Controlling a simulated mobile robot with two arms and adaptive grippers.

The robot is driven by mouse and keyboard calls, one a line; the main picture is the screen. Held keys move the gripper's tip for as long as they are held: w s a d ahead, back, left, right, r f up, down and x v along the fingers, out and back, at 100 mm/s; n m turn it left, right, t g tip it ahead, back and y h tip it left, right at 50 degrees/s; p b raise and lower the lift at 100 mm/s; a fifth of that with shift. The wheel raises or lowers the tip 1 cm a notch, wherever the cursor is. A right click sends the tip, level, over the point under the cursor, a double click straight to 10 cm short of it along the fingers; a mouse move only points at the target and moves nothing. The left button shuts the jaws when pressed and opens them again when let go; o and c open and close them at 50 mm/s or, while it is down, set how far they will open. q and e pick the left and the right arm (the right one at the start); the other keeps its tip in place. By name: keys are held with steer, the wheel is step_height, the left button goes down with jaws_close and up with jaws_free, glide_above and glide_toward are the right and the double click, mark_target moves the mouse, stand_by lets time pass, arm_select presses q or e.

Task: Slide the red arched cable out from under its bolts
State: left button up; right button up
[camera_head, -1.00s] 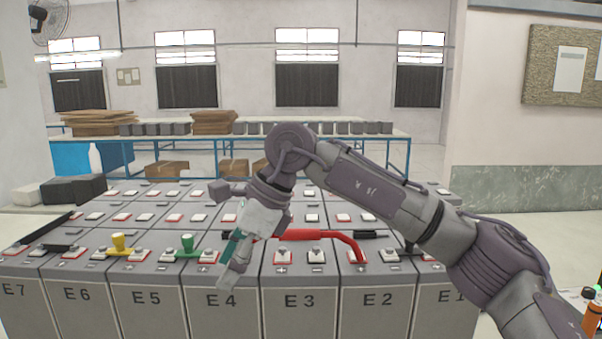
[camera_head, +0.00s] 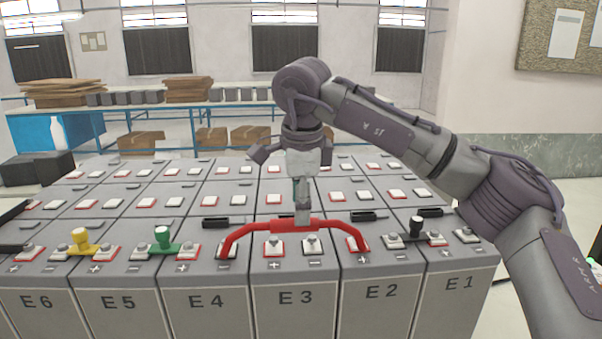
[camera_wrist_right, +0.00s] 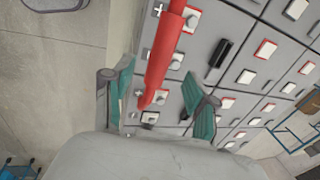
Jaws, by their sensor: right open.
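The red arched cable (camera_head: 265,227) spans batteries E4 to E2 along the front row, its raised middle passing over E3. Its left end comes down at a terminal on E4 and its right end at a terminal on E2. My right gripper (camera_head: 302,214) points down at the cable's raised middle, near E3. In the right wrist view, the teal fingers (camera_wrist_right: 158,76) are apart, with the red cable (camera_wrist_right: 162,62) running between them. I cannot tell whether they touch it. The bolts at the cable's ends are small and unclear. My left gripper is not in view.
A green connector (camera_head: 163,238) and a yellow connector (camera_head: 82,241) stand to the left. A black connector (camera_head: 416,228) stands to the right. Black bars (camera_head: 224,222) lie just behind the cable. Battery rows extend back towards a blue-framed table (camera_head: 240,108).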

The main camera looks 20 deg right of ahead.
steer(key=f, duration=0.2)
steer(key=f+p, duration=0.1)
steer(key=f, duration=0.1)
steer(key=shift+w+d, duration=0.1)
steer(key=shift+w, duration=0.2)
steer(key=shift+f, duration=0.3)
steer(key=shift+w+f, duration=0.1)
steer(key=shift+f, duration=0.3)
jaws_close()
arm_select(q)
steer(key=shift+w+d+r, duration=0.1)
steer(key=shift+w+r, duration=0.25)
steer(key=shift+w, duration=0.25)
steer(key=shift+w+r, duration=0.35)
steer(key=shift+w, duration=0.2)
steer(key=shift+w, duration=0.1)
arm_select(e)
steer(key=shift+w+r, duration=0.1)
steer(key=shift+r, duration=0.05)
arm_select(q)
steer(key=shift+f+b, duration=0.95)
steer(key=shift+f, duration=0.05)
arm_select(e)
steer(key=shift+s+a, duration=0.3)
steer(key=shift+s, duration=0.7)
steer(key=shift+s+a, duration=0.25)
steer(key=shift+s, duration=0.75)
